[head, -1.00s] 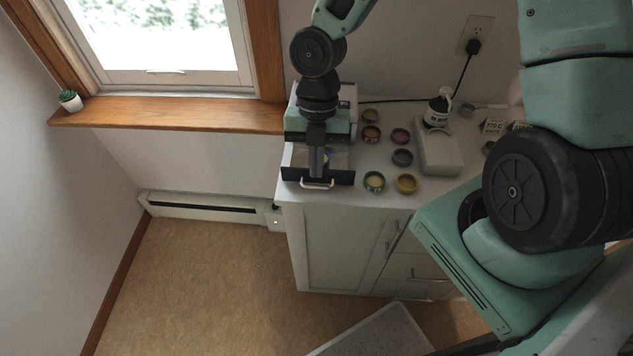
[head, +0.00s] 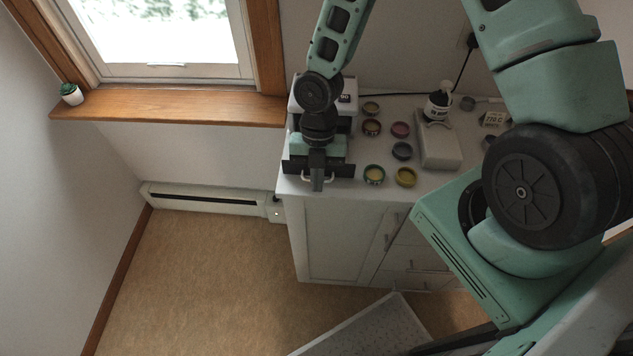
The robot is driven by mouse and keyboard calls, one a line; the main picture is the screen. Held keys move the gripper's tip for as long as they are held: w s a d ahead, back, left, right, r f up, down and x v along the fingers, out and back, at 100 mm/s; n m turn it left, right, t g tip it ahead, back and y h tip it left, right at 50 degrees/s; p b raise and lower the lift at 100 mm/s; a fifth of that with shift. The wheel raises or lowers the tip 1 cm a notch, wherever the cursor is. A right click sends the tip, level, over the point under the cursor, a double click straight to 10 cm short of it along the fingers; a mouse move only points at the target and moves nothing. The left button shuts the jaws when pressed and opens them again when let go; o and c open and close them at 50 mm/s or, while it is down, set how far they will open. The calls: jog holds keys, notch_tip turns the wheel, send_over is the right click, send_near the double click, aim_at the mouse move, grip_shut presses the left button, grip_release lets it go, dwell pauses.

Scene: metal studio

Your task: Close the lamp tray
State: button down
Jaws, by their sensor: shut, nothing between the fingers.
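The lamp (head: 350,90) is a white box on the counter's left end, largely hidden behind my arm. Its lamp tray (head: 342,170) shows as a dark front panel with a pale handle (head: 304,179), on the side facing the room. My gripper (head: 317,188) points down in front of the panel's middle, overlapping the handle in the picture. It is shut and empty. Whether it touches the panel or handle, and how far the tray stands out, I cannot tell.
Several small round jars (head: 402,151) stand right of the lamp. The floor (head: 210,270) to the left is clear.

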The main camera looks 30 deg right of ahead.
jog(key=shift+w, duration=0.1)
jog(key=w+d+p, duration=0.1)
jog(key=w+d, duration=0.1)
jog(key=w, duration=0.1)
jog(key=w+d+p, duration=0.1)
jog(key=w+d, duration=0.2)
jog(key=w, duration=0.1)
jog(key=w+d+p, duration=0.1)
jog(key=w+d, duration=0.1)
jog(key=w, duration=0.2)
jog(key=shift+d, duration=0.15)
